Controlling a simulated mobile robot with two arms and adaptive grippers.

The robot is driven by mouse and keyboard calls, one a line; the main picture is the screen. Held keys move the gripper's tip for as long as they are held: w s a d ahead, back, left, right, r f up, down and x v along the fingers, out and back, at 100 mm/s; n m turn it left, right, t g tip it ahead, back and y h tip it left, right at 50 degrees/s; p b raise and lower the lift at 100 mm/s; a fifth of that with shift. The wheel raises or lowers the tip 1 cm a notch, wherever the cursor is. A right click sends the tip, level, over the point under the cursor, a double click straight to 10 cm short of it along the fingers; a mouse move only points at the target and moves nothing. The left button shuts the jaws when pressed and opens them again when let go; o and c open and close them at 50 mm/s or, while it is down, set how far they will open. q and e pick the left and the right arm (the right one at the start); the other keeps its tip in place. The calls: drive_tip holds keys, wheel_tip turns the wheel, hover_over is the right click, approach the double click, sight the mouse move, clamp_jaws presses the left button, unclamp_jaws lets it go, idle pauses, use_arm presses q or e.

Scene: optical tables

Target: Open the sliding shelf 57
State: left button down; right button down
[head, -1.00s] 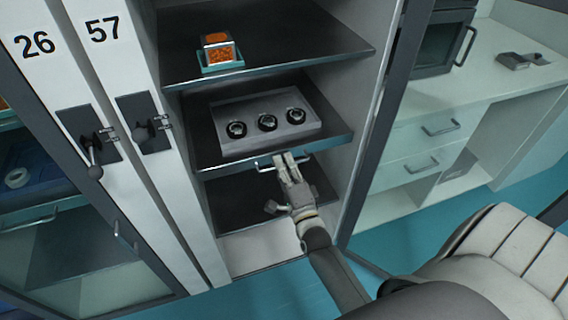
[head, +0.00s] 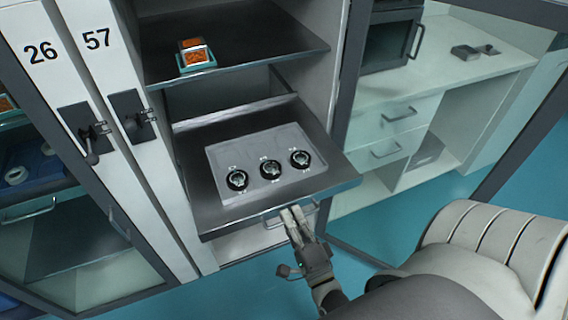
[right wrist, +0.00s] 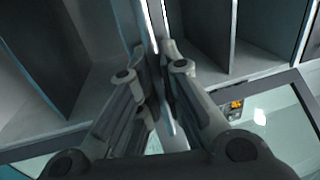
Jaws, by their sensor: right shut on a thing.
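The sliding shelf (head: 205,218) is a dark board inside the open cabinet marked 57 (head: 97,39). It sticks out well past the cabinet's front. A grey plate with three round black-and-silver parts (head: 269,170) lies on it. A metal bar handle (head: 273,222) runs along the shelf's front edge. My right gripper (head: 294,214) is shut on this handle; in the right wrist view its fingers (right wrist: 155,60) close on a thin bar. My left gripper is not in view.
A fixed upper shelf (head: 260,40) holds a small teal tray with orange contents (head: 196,56). An open glass door stands to the right, with a white counter (head: 450,70) and drawers behind it. Cabinet 26 (head: 41,52) is at left. The blue floor in front is clear.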

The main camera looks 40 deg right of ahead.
drive_tip(key=shift+r+v, duration=0.2)
drive_tip(key=shift+v, duration=0.85)
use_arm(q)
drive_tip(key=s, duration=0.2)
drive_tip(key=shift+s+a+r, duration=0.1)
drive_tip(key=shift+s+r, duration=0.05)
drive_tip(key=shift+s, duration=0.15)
use_arm(e)
drive_tip(key=shift+s+a, duration=0.1)
drive_tip(key=shift+s, duration=0.35)
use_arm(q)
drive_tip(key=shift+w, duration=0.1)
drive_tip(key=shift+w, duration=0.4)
use_arm(e)
drive_tip(key=c, duration=1.9)
unclamp_jaws()
drive_tip(key=shift+o, duration=0.2)
drive_tip(key=shift+s, duration=0.15)
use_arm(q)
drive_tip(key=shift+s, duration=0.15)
use_arm(e)
drive_tip(key=v, duration=1.1)
drive_tip(key=shift+s, duration=0.35)
drive_tip(key=shift+f, duration=0.1)
